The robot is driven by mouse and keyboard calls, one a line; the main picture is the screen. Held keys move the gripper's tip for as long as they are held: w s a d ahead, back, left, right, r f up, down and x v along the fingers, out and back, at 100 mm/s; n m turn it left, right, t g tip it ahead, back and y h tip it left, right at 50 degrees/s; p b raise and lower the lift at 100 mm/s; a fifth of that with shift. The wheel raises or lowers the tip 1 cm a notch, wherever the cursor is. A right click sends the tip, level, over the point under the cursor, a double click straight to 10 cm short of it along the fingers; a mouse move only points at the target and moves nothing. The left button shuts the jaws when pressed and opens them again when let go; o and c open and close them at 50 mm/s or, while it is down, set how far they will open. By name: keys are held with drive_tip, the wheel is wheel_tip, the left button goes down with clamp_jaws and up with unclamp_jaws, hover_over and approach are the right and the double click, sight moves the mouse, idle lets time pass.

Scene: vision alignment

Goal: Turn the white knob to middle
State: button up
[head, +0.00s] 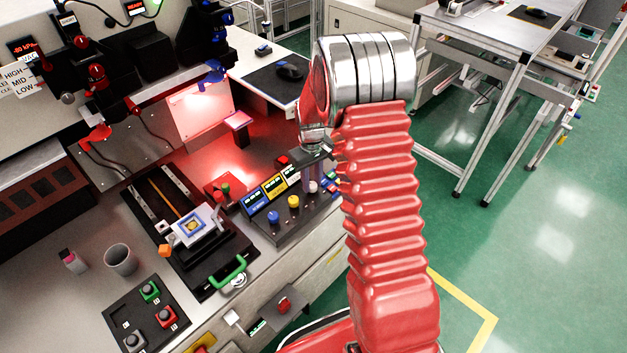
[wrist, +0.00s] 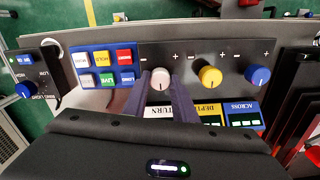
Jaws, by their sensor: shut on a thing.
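The white knob (wrist: 160,77) is on the dark control panel (wrist: 218,55) in the wrist view, with minus and plus marks beside it and a "TURN" label below. My gripper (wrist: 160,90) has a finger on each side of the white knob and is shut on it. In the head view my gripper (head: 318,158) reaches down onto the right part of the panel, and the fingers largely hide the white knob there. The knob's exact pointer angle is too small to tell.
A yellow knob (wrist: 210,76) and a blue knob (wrist: 257,75) sit right of the white knob in the wrist view. Several coloured buttons (wrist: 105,68) are on its left, then a ring-light knob (wrist: 25,90). A green handle (head: 229,273) stands nearer in the head view.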

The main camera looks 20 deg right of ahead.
sight(312, 183)
drive_tip(key=o, duration=0.7)
drive_tip(key=shift+w+r, duration=0.15)
drive_tip(key=shift+w, duration=0.15)
drive_tip(key=o, duration=0.3)
drive_tip(key=shift+s, duration=0.15)
wheel_tip(312, 183, up, 14)
drive_tip(key=shift+f, duration=0.25)
